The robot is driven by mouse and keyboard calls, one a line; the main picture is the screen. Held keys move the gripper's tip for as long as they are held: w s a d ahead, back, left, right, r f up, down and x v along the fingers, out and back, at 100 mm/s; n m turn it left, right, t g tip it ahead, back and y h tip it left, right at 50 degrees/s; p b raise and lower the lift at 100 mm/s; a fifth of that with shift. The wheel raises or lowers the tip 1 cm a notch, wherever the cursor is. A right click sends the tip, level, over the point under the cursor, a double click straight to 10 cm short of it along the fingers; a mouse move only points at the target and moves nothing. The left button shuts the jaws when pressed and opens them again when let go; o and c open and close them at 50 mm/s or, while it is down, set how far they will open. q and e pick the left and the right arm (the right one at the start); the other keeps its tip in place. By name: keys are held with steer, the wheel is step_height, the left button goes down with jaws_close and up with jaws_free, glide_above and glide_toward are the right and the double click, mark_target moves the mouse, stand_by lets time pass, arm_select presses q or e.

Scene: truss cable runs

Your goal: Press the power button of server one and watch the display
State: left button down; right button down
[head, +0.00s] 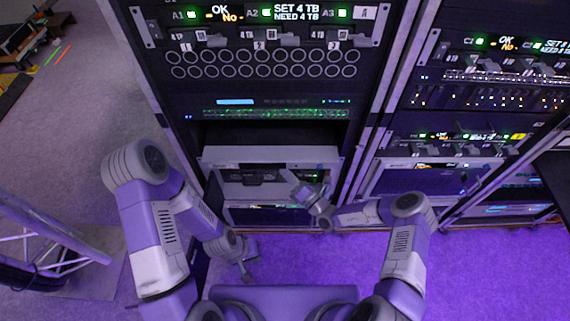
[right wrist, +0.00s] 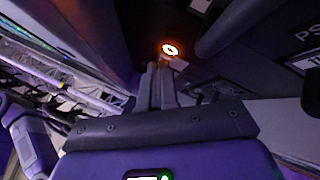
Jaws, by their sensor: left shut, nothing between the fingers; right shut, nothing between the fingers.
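The left rack in the head view holds a grey-fronted unit (head: 225,176) low down, with small lit spots near its right side. I cannot read which server it is. My right gripper (head: 288,176) is shut and empty in front of this unit. In the right wrist view the shut fingers (right wrist: 163,72) point at a round button with a glowing orange-white ring (right wrist: 170,49). The fingertips look close to the ring; I cannot tell whether they touch. My left gripper (head: 246,272) is shut and empty, low before the rack. A display panel (head: 290,12) at the top reads "SET 4 TB NEED 4 TB".
A patch panel (head: 265,65) with round ports and a switch (head: 275,113) with green lights sit above the unit. A second rack (head: 480,95) stands to the right. A metal truss (head: 50,240) is at the lower left.

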steer(key=shift+w+r, duration=0.55)
steer(key=shift+w, duration=0.2)
stand_by(0.5)
steer(key=shift+s+f, duration=0.1)
stand_by(0.3)
steer(key=s+p, duration=0.2)
steer(key=s, duration=0.2)
steer(key=shift+s+f+p, duration=0.4)
stand_by(0.6)
